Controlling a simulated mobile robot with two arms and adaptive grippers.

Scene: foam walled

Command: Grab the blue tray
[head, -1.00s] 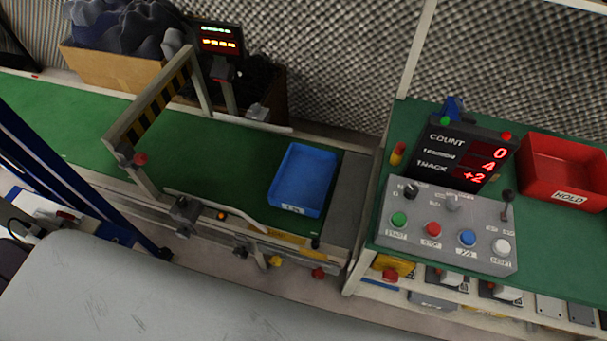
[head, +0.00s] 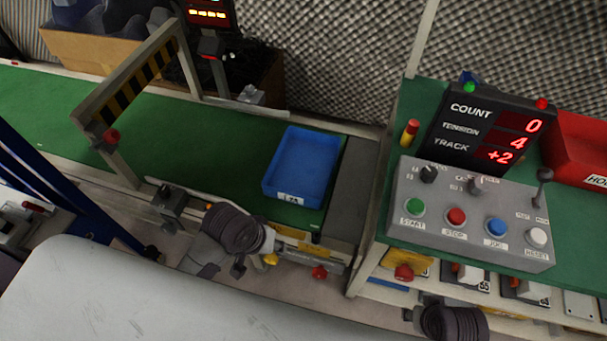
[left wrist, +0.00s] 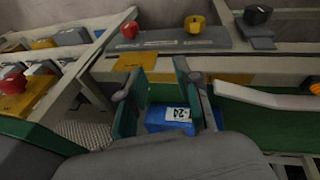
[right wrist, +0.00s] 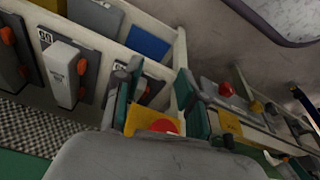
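The blue tray (head: 301,165) lies on the green belt, near the belt's right end, with a white label on its front wall. It looks empty. In the left wrist view the tray (left wrist: 168,121) shows low down, beyond my left gripper (left wrist: 160,78). That gripper is open, with a gap between its fingers and no hold on the tray. In the head view my left wrist is in front of the belt, left of and below the tray. My right gripper (right wrist: 158,78) is open and empty, near a red button (right wrist: 165,126) on a yellow box.
A control panel (head: 470,215) with buttons and a count display (head: 487,133) stands on the right table, beside a red bin (head: 580,150). A striped gate (head: 150,85) spans the belt on the left. A grey plate (head: 353,190) adjoins the tray's right side.

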